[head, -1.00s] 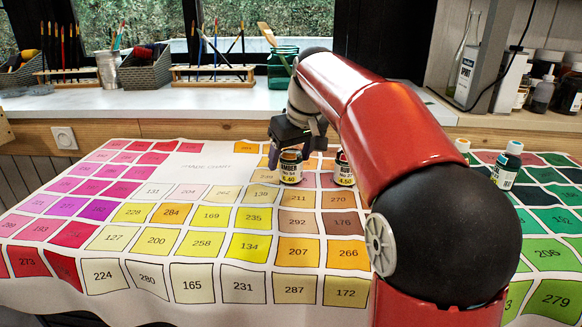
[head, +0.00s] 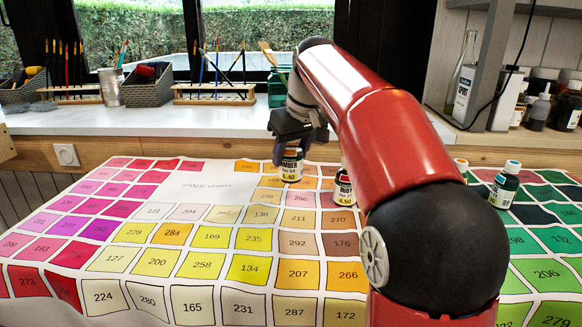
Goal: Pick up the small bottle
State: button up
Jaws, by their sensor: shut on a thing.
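In the head view, a small bottle (head: 291,166) with a dark body and a yellow and white label reading AMBER stands upright at the far middle of the colour chart cloth (head: 190,187). My gripper (head: 290,143) comes down over it from above and is shut on its top. The fingers hide the bottle's cap. I cannot tell whether the bottle's base touches the cloth.
A second small bottle labelled RUBY (head: 344,190) stands just to the right, partly behind my arm. A green bottle (head: 503,186) and another white-capped bottle (head: 461,166) stand further right. The counter behind holds brush racks (head: 213,96). The cloth's left half is clear.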

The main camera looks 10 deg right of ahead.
jog(key=r+p, duration=0.1)
jog(key=r, duration=1.2)
jog(key=shift+w+r+p, duration=0.1)
jog(key=shift+w+p, duration=0.1)
jog(key=shift+p, duration=0.1)
jog(key=shift+s+r, duration=0.15)
jog(key=shift+r, duration=0.5)
jog(key=shift+a, duration=0.1)
